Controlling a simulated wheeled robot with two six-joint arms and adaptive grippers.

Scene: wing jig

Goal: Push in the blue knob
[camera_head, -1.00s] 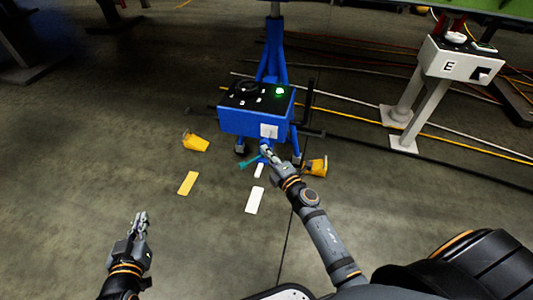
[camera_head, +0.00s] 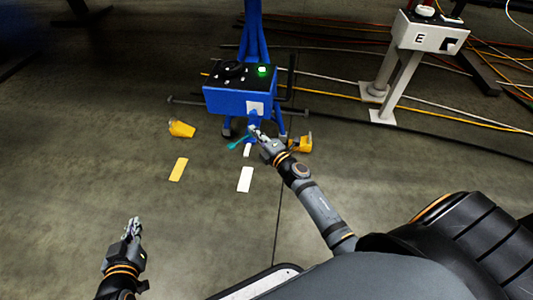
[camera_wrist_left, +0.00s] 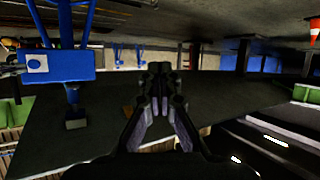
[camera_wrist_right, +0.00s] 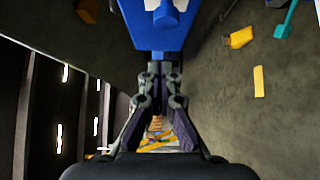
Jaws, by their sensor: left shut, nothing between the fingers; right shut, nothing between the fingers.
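The blue box (camera_head: 232,100) stands on a blue post, with a white square plate (camera_head: 257,105) on its front. The blue knob (camera_head: 253,117) sticks out by the plate; it also shows in the right wrist view (camera_wrist_right: 166,14), at the top edge. My right gripper (camera_head: 254,131) is shut and empty, just in front of and below the knob in the head view. I cannot tell whether it touches. In the right wrist view its fingertips (camera_wrist_right: 158,76) lie below the knob. My left gripper (camera_head: 133,225) is shut and empty, low at the left, far from the box.
A green light (camera_head: 263,71) glows on the box top. Yellow pieces (camera_head: 182,129) lie on the floor on both sides, with a white strip (camera_head: 245,180) in front. A grey stand marked E (camera_head: 425,35) is at the right, with cables behind.

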